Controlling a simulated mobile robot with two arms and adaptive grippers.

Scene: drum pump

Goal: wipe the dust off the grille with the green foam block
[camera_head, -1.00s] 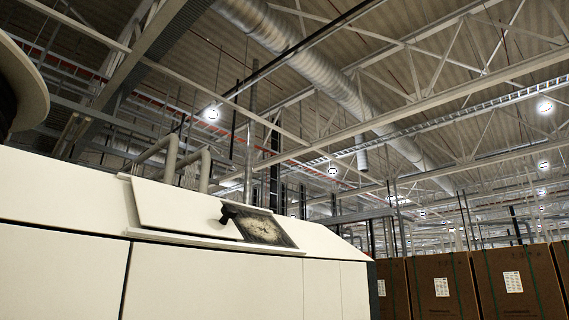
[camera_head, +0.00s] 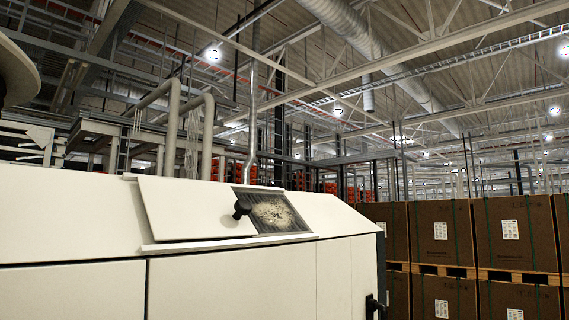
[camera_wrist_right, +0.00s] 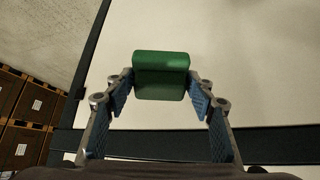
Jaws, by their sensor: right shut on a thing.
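The grille (camera_head: 272,213) is a dark panel with a pale patch of dust, set in the sloped top of a white machine in the head view. A black knob (camera_head: 242,208) on the white cover plate (camera_head: 190,210) stands at its left edge. My right gripper (camera_wrist_right: 161,83) is shut on the green foam block (camera_wrist_right: 161,60) in the right wrist view. The block sits between the fingertips, in front of a pale surface. Neither gripper shows in the head view. The right gripper's distance from the grille cannot be told.
The white machine body (camera_head: 230,285) fills the lower left, with a black handle (camera_head: 375,307) on its right side. Stacked brown cartons (camera_head: 440,235) on pallets stand to the right. Pipes (camera_head: 172,125) rise behind the machine.

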